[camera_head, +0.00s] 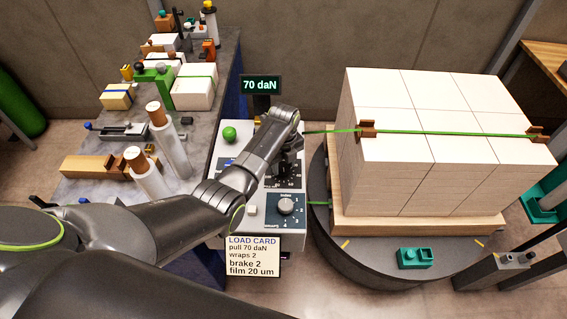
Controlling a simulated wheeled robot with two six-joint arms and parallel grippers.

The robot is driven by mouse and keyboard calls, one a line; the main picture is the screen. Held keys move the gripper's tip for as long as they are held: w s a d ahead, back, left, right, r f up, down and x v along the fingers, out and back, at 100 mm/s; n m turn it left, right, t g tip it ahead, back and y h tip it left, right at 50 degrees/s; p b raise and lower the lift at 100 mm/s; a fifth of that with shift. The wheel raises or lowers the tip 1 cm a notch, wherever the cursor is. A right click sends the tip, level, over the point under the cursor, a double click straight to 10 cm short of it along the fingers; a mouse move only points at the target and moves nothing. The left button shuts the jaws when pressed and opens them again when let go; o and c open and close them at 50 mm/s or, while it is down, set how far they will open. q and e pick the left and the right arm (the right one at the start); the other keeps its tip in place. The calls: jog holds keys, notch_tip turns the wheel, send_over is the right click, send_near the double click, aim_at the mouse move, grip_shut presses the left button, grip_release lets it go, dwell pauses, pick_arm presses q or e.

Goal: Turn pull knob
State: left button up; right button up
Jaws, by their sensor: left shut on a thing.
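A grey control panel (256,212) stands in the middle, left of the turntable. My left gripper (289,168) points down over its upper right dial and is shut on the pull knob, which is mostly hidden behind it. Small scale marks show around that dial. The dark display (260,85) behind the panel reads 70 daN. The load card (252,257) in front reads pull 70 daN, wraps 2, brake 2, film 20 um. My right gripper is not in view.
White reams (420,150) stand stacked on a wooden pallet (420,226) on the round turntable (370,262), with a green strap and brown corner pieces. A green button (229,134) is on the panel. A cluttered bench (110,188) is at left. A teal block (415,258) lies on the turntable.

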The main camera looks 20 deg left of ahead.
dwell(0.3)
pick_arm(q)
jog(key=o, duration=1)
jog(key=shift+d, duration=0.1)
